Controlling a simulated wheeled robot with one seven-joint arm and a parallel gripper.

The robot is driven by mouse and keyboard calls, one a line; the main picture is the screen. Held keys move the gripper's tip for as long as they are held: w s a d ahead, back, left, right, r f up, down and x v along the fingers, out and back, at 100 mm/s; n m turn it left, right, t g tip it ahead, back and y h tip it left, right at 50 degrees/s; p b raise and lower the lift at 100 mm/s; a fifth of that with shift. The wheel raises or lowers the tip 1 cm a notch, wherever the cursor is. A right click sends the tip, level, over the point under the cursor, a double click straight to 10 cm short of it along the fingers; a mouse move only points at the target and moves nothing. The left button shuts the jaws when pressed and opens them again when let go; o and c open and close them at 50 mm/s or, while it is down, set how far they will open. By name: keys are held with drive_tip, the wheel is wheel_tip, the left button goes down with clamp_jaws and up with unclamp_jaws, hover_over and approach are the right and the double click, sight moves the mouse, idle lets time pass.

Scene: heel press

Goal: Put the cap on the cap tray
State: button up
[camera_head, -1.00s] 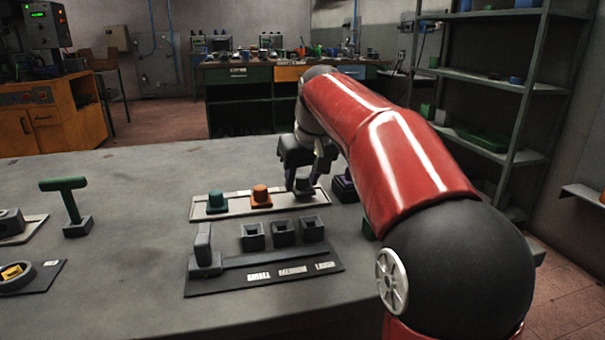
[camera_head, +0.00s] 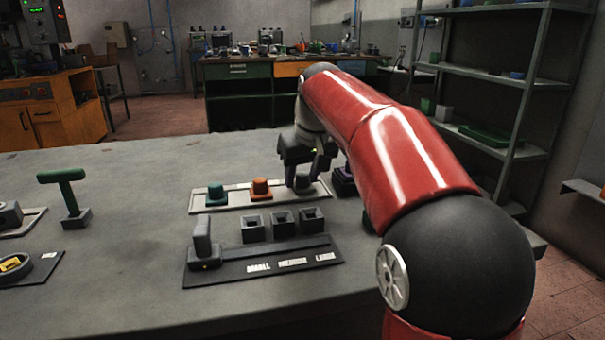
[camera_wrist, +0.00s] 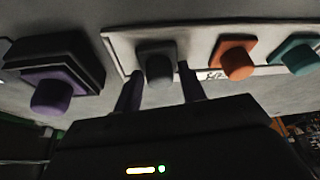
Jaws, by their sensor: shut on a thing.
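My gripper (camera_wrist: 158,88) is shut on a grey cap (camera_wrist: 158,65), one finger on each side of it. The cap also shows in the head view (camera_head: 302,182), partly hidden by the fingers. It is upright at the right end of the pale cap tray (camera_head: 232,205). It looks seated on the tray or just above it; I cannot tell whether it touches. An orange cap (camera_head: 261,187) and a teal cap (camera_head: 216,194) stand on the same tray to its left. The tray also shows in the wrist view (camera_wrist: 122,46).
A dark block with a purple cap (camera_wrist: 52,95) stands close beside the tray, just right of my gripper in the head view. In front is a dark plate (camera_head: 262,267) with a grey post and several square holders. A green T-handle (camera_head: 66,190) stands left.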

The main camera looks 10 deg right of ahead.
drive_tip(key=shift+f, duration=0.15)
drive_tip(key=o, duration=1.1)
drive_tip(key=shift+o, duration=0.2)
